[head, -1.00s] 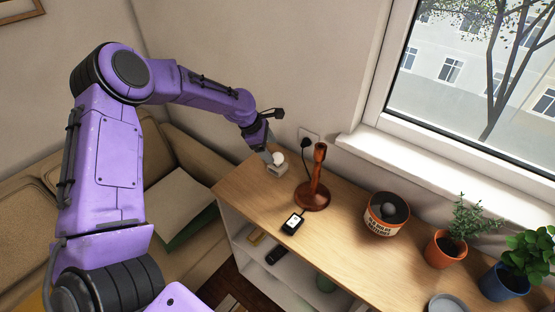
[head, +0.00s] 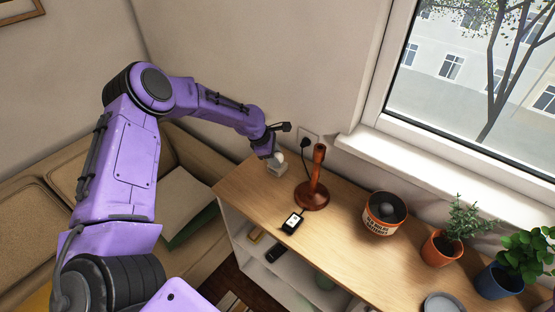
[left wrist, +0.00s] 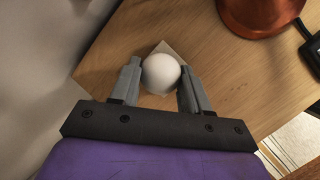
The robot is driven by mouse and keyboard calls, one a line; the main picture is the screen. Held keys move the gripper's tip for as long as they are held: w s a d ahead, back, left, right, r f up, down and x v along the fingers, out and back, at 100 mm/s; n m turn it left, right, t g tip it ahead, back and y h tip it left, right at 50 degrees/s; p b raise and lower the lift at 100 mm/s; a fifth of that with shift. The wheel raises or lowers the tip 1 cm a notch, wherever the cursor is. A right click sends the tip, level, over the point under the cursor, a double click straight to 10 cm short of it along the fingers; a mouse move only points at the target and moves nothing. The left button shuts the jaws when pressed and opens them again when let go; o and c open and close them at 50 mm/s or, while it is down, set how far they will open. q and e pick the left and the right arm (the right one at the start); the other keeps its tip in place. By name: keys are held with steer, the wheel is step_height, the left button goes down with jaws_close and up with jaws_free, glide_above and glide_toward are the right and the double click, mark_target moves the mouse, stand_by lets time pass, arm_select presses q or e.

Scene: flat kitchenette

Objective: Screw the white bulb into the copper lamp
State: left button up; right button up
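The white bulb (head: 279,156) sits on a small pale square block (head: 277,170) at the far left end of the wooden top. In the left wrist view the bulb (left wrist: 160,73) shows as a round white globe between the two grey fingers of my left gripper (left wrist: 160,78). The fingers stand apart on either side of it; whether they touch it is hard to see. The copper lamp (head: 317,170) stands upright to the right of the block, its tubular top bare. Its round base (left wrist: 262,12) shows at the wrist view's top right. My right gripper is not in view.
A black device with a light screen (head: 293,221) lies before the lamp, and a cable runs to a wall socket (head: 308,138). Right of the lamp stand a round tin (head: 384,224), potted plants (head: 438,252) and a grey dish (head: 443,302). The wall and window sill are close behind.

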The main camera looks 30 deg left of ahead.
arm_select(q)
steer(key=shift+r, duration=0.6)
steer(key=s+d+r+b, duration=0.3)
steer(key=s+d+r, duration=0.4)
steer(key=s+r, duration=0.5)
steer(key=shift+b, duration=0.35)
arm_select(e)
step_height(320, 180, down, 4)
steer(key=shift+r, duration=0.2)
arm_select(q)
steer(key=shift+s+f, duration=0.1)
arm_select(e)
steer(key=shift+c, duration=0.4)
